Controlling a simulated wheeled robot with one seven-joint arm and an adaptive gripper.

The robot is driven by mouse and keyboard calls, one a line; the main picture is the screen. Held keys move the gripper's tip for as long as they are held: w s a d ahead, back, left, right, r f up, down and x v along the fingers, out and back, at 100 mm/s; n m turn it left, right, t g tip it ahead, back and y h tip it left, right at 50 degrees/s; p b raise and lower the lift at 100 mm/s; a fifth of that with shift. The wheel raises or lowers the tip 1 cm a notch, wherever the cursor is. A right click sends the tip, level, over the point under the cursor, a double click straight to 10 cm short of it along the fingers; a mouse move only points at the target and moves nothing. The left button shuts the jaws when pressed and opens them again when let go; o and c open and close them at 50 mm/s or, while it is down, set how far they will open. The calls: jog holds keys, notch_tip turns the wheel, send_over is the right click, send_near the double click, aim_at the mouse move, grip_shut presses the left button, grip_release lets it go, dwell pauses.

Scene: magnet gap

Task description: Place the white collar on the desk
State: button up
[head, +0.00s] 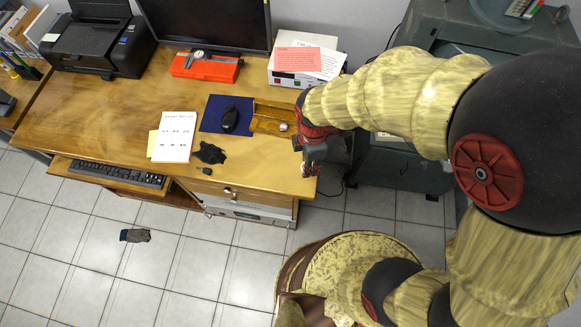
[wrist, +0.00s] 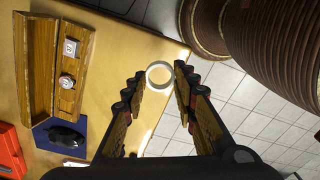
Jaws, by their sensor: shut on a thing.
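The white collar (wrist: 160,73) shows in the wrist view as a pale open ring between my fingertips. My gripper (wrist: 160,78) is shut on it, with one finger on each side. In the wrist view the collar overlaps the line of the desk edge; its height above the desk is hard to tell. In the head view my gripper (head: 311,164) is at the right end of the wooden desk (head: 110,105), and the collar cannot be made out there. The desk top also shows in the wrist view (wrist: 120,60).
A wooden tray (head: 268,125) with small pale items lies near the desk's right end. Left of it are a blue mat (head: 210,118) with a black mouse (head: 230,120), a dark cloth (head: 209,153) and a white sheet (head: 175,137). Bare wood lies in front of the tray.

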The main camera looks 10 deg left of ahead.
jog(key=a+f, duration=0.1)
jog(key=f, duration=0.1)
jog(key=w+a+f+b, duration=0.1)
jog(key=a, duration=0.1)
jog(key=a+f+b, duration=0.1)
jog(key=f, duration=0.1)
jog(key=shift+w+a+f, duration=0.25)
jog(key=shift+a+f, duration=0.05)
jog(key=shift+a, duration=0.05)
jog(key=shift+w+a+f+b, duration=0.15)
jog(key=shift+f+b, duration=0.35)
jog(key=shift+f, duration=0.4)
jog(key=shift+s+a+f+b, duration=0.1)
jog(key=shift+f+b, duration=0.35)
jog(key=shift+f, duration=0.45)
jog(key=shift+f, duration=0.15)
jog(key=o, duration=1.1)
jog(key=shift+c, duration=0.2)
